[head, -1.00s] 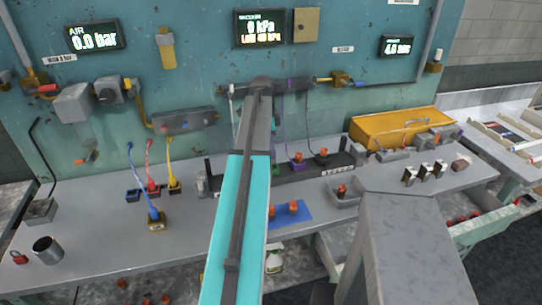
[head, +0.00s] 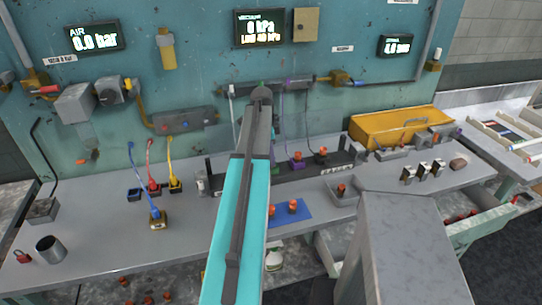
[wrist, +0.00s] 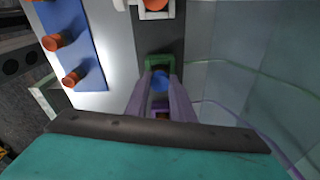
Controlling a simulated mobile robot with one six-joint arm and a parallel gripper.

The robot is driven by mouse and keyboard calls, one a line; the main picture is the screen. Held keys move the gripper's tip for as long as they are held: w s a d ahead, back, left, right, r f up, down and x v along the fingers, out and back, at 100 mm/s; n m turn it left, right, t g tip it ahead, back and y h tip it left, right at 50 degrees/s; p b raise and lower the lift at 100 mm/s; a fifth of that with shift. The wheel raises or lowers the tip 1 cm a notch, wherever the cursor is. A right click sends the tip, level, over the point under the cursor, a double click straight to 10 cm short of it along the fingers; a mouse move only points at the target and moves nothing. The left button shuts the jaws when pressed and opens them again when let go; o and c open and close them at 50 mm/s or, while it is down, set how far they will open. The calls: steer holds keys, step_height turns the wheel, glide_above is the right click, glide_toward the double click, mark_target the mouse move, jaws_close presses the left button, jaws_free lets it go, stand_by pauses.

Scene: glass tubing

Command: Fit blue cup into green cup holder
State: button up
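In the wrist view my gripper (wrist: 161,80) has two purple-grey fingers closed around the small blue cup (wrist: 160,82), which fills the gap between their tips. The green cup holder (wrist: 161,62) is a squared green frame on the dark rack strip, just beyond the fingertips. The blue cup appears in front of the holder's opening; I cannot tell whether it is inside or how deep. The fingers partly cover the holder's sides. In the head view my own arm hides the gripper, the blue cup and most of the rack's middle.
A white holder with an orange-topped piece (wrist: 155,6) sits farther along the rack. A blue mat (wrist: 80,30) with two orange pieces lies left. Thin green and purple hoses hang at right. In the head view, the rack (head: 315,172) stands on the grey bench, with a yellow case (head: 390,132) right.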

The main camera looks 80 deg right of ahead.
steer(key=o, duration=0.3)
steer(key=shift+o, duration=0.2)
step_height(320, 180, up, 12)
steer(key=w+b, duration=0.1)
steer(key=b, duration=0.1)
steer(key=shift+w+a+r+b, duration=0.15)
steer(key=shift+w+b, duration=0.05)
steer(key=shift+b, duration=0.15)
stand_by(0.3)
steer(key=shift+w, duration=0.1)
stand_by(0.7)
